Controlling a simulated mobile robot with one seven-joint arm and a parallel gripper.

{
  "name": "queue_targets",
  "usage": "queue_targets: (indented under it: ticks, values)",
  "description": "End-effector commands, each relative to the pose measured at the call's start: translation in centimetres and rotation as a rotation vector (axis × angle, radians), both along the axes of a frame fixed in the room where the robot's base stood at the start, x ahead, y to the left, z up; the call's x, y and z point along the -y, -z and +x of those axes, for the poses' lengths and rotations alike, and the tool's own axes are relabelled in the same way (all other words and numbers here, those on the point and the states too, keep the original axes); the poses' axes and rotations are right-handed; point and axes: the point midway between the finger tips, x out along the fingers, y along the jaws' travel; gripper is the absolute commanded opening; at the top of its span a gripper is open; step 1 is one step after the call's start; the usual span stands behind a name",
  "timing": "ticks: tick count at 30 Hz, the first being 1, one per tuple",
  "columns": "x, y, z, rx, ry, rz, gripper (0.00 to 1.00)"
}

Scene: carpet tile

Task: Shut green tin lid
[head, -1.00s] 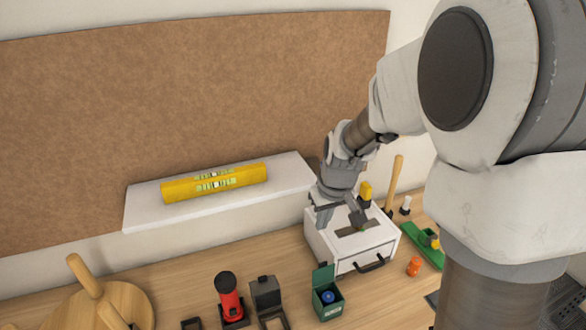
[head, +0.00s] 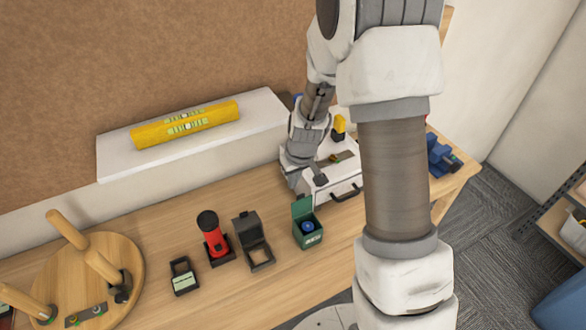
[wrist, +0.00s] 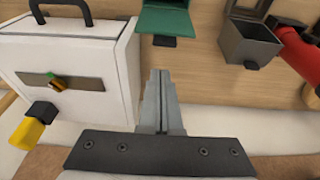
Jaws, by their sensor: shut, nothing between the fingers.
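The green tin (head: 308,237) stands on the wooden bench with its lid (head: 301,207) raised at the back. A blue round thing (head: 308,226) shows inside it. In the wrist view the green lid (wrist: 165,21) is at the top, and most of the tin is out of frame. My gripper (wrist: 161,74) is shut and empty, pointing toward the lid but apart from it. In the head view my gripper (head: 298,187) is behind the tin, at the left side of the white box; its fingertips are hard to make out.
The white drawer box (head: 333,185) stands close right of my gripper, with a yellow-handled tool on top. A dark open box (head: 254,240) and a red lantern-like thing (head: 213,240) stand left of the tin. The shelf (head: 115,160) with a yellow level (head: 187,124) is behind.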

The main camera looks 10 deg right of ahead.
Motion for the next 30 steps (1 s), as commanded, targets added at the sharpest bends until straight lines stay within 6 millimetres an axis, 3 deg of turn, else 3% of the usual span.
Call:
queue_targets:
  ticks: [9,30]
  values:
    - [0.7,-0.5,-2.6,0.001,0.002,0.000,0.00]
    - [0.8,-0.3,-2.1,0.027,0.001,0.007,0.00]
